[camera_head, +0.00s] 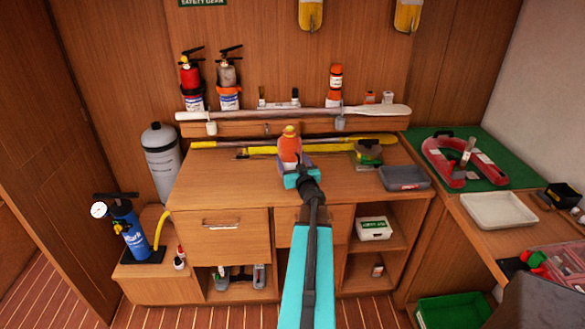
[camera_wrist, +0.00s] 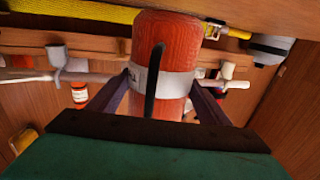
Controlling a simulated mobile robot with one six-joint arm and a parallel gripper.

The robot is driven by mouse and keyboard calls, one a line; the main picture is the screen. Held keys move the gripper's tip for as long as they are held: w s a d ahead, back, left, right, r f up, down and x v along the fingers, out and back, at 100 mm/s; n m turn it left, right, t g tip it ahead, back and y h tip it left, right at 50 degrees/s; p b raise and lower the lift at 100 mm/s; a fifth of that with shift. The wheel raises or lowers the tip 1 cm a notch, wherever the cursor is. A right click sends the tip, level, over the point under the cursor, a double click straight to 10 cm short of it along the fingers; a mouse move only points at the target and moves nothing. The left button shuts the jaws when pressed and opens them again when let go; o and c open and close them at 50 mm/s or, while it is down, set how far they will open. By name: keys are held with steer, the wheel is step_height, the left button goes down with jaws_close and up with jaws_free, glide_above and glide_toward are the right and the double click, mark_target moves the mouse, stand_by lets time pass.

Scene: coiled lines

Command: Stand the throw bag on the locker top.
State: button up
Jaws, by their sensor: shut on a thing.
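The throw bag (camera_head: 289,150) is orange-red with a yellow top and looks upright in the head view. In the wrist view the bag (camera_wrist: 166,35) fills the middle, with a white band around it and a dark cord in front. My gripper (camera_head: 294,165) is shut on it, one finger on each side at the band. The bag is over the middle of the wooden locker top (camera_head: 225,180). My gripper hides its lower end, so I cannot tell whether it touches the locker top.
A yellow pole (camera_head: 370,140) lies along the back of the locker top. A clear-sided box (camera_head: 367,155) and a dark grey tray (camera_head: 404,178) stand to the right. Fire extinguishers (camera_head: 191,80) and a white paddle (camera_head: 290,113) are on the shelf behind. The left of the top is free.

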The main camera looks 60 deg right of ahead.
mark_target(292, 167)
steer(key=shift+f+b, duration=1.55)
steer(key=shift+b, duration=0.25)
steer(key=shift+f, duration=0.15)
steer(key=o, duration=1.4)
steer(key=shift+b+v, duration=0.6)
steer(key=shift+v, duration=3.9)
steer(key=shift+s+a+r+p, duration=0.1)
steer(key=shift+s+r+p, duration=0.15)
steer(key=shift+p, duration=0.8)
steer(key=s+a+p, duration=0.1)
steer(key=p, duration=0.2)
steer(key=shift+s+a+p, duration=0.2)
steer(key=shift+s+p, duration=0.1)
steer(key=shift+p, duration=0.75)
